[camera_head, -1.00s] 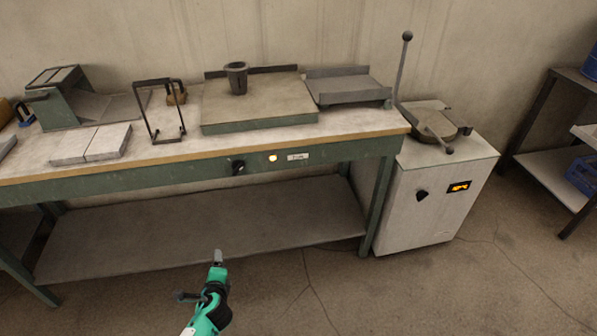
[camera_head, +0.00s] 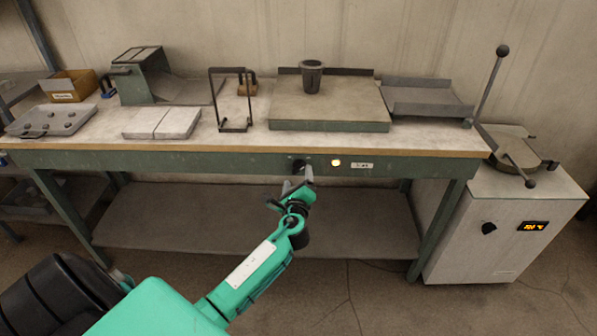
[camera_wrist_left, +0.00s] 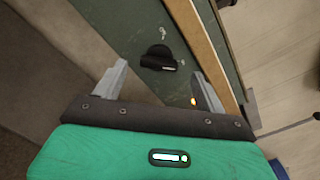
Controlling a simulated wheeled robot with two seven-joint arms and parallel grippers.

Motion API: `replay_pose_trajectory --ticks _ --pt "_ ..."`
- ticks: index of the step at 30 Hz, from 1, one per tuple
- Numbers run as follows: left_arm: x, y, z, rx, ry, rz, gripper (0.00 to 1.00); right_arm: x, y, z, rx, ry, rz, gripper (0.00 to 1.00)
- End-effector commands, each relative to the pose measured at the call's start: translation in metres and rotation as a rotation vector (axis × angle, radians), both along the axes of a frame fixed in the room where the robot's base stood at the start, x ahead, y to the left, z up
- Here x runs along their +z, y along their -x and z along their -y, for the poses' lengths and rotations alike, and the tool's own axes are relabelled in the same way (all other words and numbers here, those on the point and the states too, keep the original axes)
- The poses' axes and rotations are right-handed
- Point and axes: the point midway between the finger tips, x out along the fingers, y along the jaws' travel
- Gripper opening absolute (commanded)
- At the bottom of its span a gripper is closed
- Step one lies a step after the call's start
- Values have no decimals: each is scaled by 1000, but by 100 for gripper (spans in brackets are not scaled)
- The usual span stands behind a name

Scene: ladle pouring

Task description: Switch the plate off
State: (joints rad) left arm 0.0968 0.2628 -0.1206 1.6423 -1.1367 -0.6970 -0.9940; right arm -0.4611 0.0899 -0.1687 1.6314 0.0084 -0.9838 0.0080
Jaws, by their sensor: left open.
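The grey plate (camera_head: 330,118) lies on the workbench with a dark cup (camera_head: 312,76) standing on it. A black knob (camera_head: 298,164) is on the bench's green front rail, beside a glowing lamp (camera_head: 336,163) and a small label (camera_head: 362,166). My left gripper (camera_head: 298,180) is open just in front of the knob, partly covering it in the head view. In the left wrist view the knob (camera_wrist_left: 158,59) shows between the spread fingertips (camera_wrist_left: 160,72), apparently apart from them. The lamp (camera_wrist_left: 193,101) glows near the right finger. My right gripper is not in view.
A wire stand (camera_head: 234,125), pale slabs (camera_head: 162,122) and a grey tray (camera_head: 427,100) stand on the bench. A white furnace cabinet (camera_head: 500,230) with a lit display and long lever stands at right. A lower shelf (camera_head: 170,215) lies beneath the bench.

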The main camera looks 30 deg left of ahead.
Motion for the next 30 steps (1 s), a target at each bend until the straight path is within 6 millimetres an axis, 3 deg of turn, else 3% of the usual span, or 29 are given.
replay_pose_trajectory --ticks 7,19,20,26,30 --pt "0 -28 -17 0 -1 -1 73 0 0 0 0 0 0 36" --pt "0 -34 -21 -1 0 -1 73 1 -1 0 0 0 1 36" --pt "0 -34 -21 -1 0 -1 71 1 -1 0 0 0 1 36" --pt "-1 -34 -21 0 1 -1 32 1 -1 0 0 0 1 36" --pt "-1 -34 -21 0 2 0 28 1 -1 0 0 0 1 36"
